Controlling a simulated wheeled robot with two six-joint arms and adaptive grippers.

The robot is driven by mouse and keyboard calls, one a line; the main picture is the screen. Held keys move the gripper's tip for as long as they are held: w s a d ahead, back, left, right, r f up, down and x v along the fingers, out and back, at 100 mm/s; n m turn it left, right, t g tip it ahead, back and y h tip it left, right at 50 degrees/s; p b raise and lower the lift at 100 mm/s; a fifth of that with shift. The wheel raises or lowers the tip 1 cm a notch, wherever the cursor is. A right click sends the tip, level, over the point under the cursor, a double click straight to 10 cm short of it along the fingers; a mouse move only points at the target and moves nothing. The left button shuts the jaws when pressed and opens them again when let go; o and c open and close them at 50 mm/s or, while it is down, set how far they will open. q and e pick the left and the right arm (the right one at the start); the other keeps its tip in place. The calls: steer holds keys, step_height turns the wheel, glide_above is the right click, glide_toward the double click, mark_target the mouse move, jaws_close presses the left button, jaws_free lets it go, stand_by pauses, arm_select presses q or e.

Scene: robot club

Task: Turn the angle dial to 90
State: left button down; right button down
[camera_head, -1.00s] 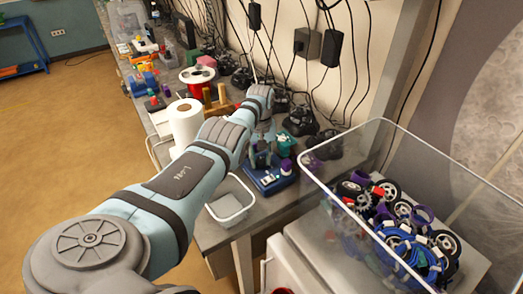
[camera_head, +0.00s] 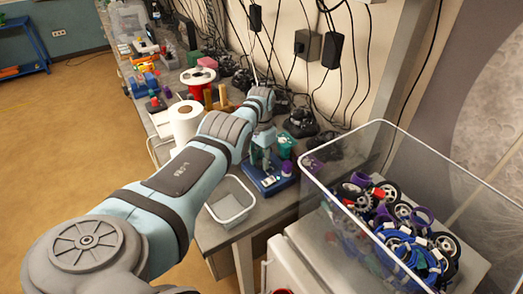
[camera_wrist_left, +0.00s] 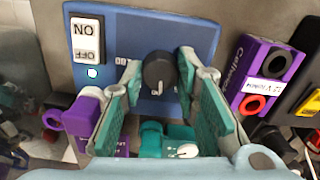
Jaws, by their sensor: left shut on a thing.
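The black angle dial (camera_wrist_left: 157,68) stands on a blue panel (camera_wrist_left: 125,40), which lies on the bench and also shows in the head view (camera_head: 266,187). My left gripper (camera_wrist_left: 163,73) reaches down over the panel, its green-padded fingers on either side of the dial, shut on it. A pale mark shows on the dial's lower side; small print on the panel is too small to read. In the head view the gripper (camera_head: 261,153) hides the dial. A white ON/OFF switch (camera_wrist_left: 87,38) and a lit spot are on the panel. My right gripper is not in view.
A purple box (camera_wrist_left: 262,75) with round openings is right of the panel in the wrist view. A teal piece (camera_wrist_left: 168,140) is below. An empty white tub (camera_head: 230,203) and a clear bin (camera_head: 470,190) of wheels flank the panel; cables hang behind.

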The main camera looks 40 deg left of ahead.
mark_target(261, 162)
arm_select(q)
steer(key=shift+s+f+m, duration=0.1)
steer(key=shift+f+m, duration=0.05)
steer(key=shift+m, duration=0.65)
steer(key=c, duration=1.2)
jaws_free()
steer(key=shift+w+a+r, duration=0.1)
steer(key=shift+w+r, duration=0.1)
steer(key=shift+r, duration=0.35)
step_height(261, 162, up, 11)
